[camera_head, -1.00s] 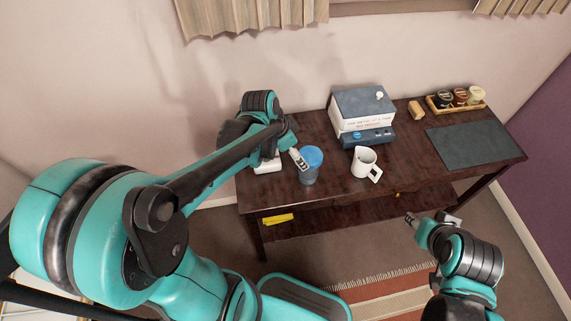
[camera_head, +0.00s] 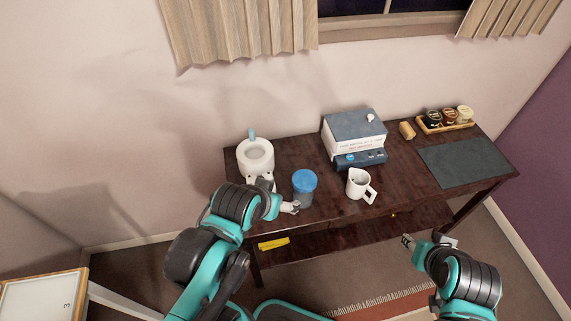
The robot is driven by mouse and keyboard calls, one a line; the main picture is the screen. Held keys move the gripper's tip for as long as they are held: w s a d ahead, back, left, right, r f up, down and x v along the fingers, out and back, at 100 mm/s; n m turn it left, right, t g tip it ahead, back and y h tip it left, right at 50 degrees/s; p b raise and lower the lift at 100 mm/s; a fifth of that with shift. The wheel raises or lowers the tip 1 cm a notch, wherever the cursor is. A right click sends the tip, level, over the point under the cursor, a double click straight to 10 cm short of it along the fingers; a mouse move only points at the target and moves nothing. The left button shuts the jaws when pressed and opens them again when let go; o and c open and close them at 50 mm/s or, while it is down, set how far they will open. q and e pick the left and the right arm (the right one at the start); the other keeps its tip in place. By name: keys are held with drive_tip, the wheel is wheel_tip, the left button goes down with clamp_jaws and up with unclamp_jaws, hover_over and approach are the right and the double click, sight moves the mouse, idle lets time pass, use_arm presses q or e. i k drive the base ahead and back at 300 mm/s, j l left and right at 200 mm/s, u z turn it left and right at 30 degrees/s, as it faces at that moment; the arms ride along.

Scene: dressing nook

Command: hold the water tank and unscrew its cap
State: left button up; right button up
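The water tank (camera_head: 304,194) stands upright on the dark wooden table, a translucent grey-blue body with a blue cap (camera_head: 304,180) on top. My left gripper (camera_head: 292,207) is low at the tank's front left side, very close to it; whether it touches the tank I cannot tell. Its fingers are small in view, and their opening is unclear. My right gripper (camera_head: 408,241) is in front of the table, below the tabletop edge and well right of the tank. Its fingers point left, and their opening is too small to tell.
A white appliance (camera_head: 255,158) stands left behind the tank.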

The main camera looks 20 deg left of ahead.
sight(306, 199)
drive_tip(key=l+u, duration=0.2)
drive_tip(key=u, duration=0.25)
drive_tip(key=l+u, duration=0.2)
drive_tip(key=u, duration=0.2)
drive_tip(key=k+l+u, duration=0.1)
drive_tip(key=u, duration=0.35)
drive_tip(key=k+l+u, duration=0.1)
drive_tip(key=u, duration=0.35)
drive_tip(key=k+l, duration=0.1)
drive_tip(key=l, duration=0.25)
drive_tip(key=k+l, duration=0.1)
drive_tip(key=l, duration=0.25)
drive_tip(key=k+l, duration=0.1)
drive_tip(key=l, duration=0.4)
drive_tip(key=i, duration=0.05)
